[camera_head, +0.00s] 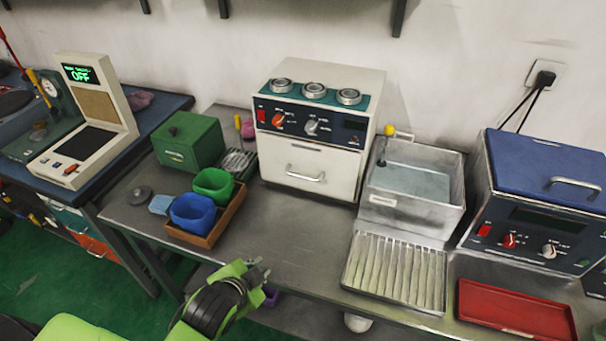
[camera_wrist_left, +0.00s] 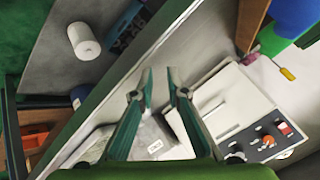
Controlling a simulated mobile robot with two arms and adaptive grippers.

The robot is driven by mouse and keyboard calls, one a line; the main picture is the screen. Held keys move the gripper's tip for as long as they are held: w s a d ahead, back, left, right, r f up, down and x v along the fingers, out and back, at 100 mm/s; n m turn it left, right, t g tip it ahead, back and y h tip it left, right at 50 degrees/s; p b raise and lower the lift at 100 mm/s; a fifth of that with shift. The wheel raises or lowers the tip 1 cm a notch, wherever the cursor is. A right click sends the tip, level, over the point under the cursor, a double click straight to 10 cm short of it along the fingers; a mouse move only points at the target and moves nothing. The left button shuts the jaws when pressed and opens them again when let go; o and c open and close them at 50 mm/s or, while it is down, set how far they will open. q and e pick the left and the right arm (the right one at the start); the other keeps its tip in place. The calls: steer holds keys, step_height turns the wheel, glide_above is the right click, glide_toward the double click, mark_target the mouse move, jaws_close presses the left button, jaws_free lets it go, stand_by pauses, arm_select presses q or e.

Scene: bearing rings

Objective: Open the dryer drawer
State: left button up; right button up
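The dryer (camera_head: 316,128) is a white box at the back of the bench in the head view, with a dark control panel above its drawer (camera_head: 315,165). The drawer is shut, its front flush with the box. A metal bar handle (camera_head: 306,175) is on it. My left gripper (camera_head: 258,270) is over the bench's front edge, in front of and below the drawer, apart from the handle. In the left wrist view its two fingers (camera_wrist_left: 160,85) are apart with nothing held between them. My right gripper is not in view.
Several metal rings (camera_head: 314,90) sit on the dryer's top. Blue (camera_head: 192,213) and green (camera_head: 213,184) bins stand in a wooden tray to the left. A metal basin (camera_head: 412,185) and ribbed tray (camera_head: 395,272) are on the right. The bench before the drawer is clear.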

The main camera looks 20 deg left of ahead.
mark_target(296, 174)
arm_select(q)
steer(key=w+r+m+t, duration=0.1)
steer(key=w, duration=0.1)
steer(key=w+r+m+t, duration=0.1)
steer(key=w+m, duration=0.1)
steer(key=w, duration=0.1)
steer(key=w+r+m+t, duration=0.1)
steer(key=w+r, duration=0.1)
steer(key=shift+w+a, duration=0.15)
steer(key=shift+a, duration=0.25)
steer(key=w+d+r+m+t+h, duration=0.1)
steer(key=w+r+m+t, duration=0.35)
steer(key=w+m, duration=0.2)
steer(key=shift+g, duration=0.45)
steer(key=x, duration=0.8)
steer(key=p+x, duration=0.1)
steer(key=x, duration=0.4)
steer(key=shift+w+d+r, duration=0.15)
steer(key=shift+r, duration=0.25)
jaws_close()
steer(key=shift+f, duration=0.1)
